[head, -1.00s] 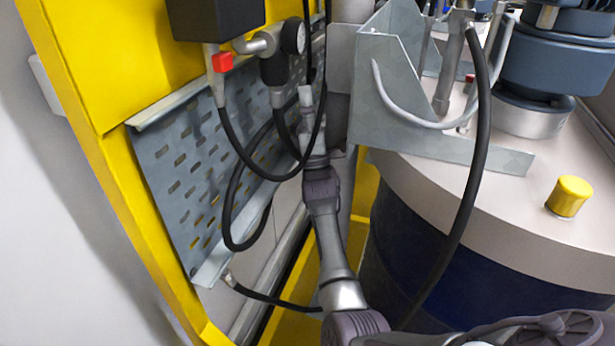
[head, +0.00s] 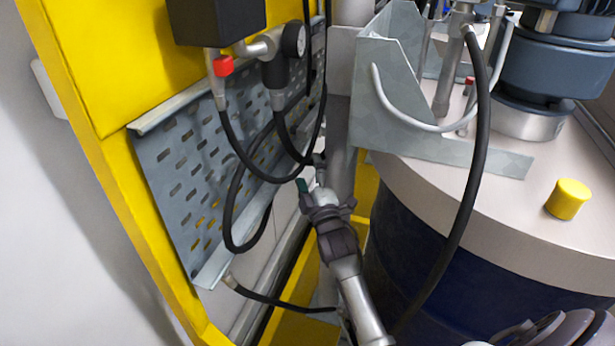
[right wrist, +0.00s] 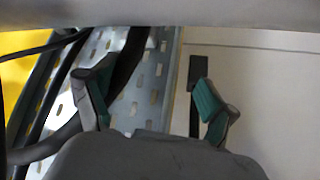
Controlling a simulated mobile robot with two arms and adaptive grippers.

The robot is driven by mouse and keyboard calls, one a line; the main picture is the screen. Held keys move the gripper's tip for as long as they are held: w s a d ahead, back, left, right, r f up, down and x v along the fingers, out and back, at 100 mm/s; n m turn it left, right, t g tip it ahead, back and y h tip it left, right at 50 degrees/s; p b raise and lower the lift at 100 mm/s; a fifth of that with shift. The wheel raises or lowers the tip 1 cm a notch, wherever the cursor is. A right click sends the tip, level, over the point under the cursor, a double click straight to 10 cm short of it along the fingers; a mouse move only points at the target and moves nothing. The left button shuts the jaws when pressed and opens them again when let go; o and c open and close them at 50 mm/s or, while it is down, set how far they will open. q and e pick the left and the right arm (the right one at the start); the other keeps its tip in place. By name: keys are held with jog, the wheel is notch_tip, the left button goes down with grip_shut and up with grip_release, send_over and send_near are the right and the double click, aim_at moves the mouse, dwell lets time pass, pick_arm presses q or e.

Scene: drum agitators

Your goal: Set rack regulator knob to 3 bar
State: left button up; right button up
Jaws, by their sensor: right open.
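The rack regulator (head: 275,72) hangs at the upper left of the head view, below a black box on the yellow rack. It has a dark body on a metal pipe elbow and a round black part (head: 294,38) facing right. Its scale is too small to read. My right gripper (head: 311,174) is below the regulator, apart from it, near the black hoses. In the right wrist view, its two green-padded fingers (right wrist: 155,98) are spread with nothing gripped between them. The regulator cannot be made out there.
A red valve handle (head: 222,65) sits left of the regulator. Black hoses (head: 232,205) loop in front of the perforated grey tray (head: 180,175). The drum (head: 410,250) with a yellow cap (head: 568,199) and a metal bracket (head: 440,152) stand to the right.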

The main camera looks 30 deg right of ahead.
jog(key=shift+s+a+f+g, duration=0.15)
jog(key=shift+f+g, duration=0.15)
jog(key=shift+f, duration=0.5)
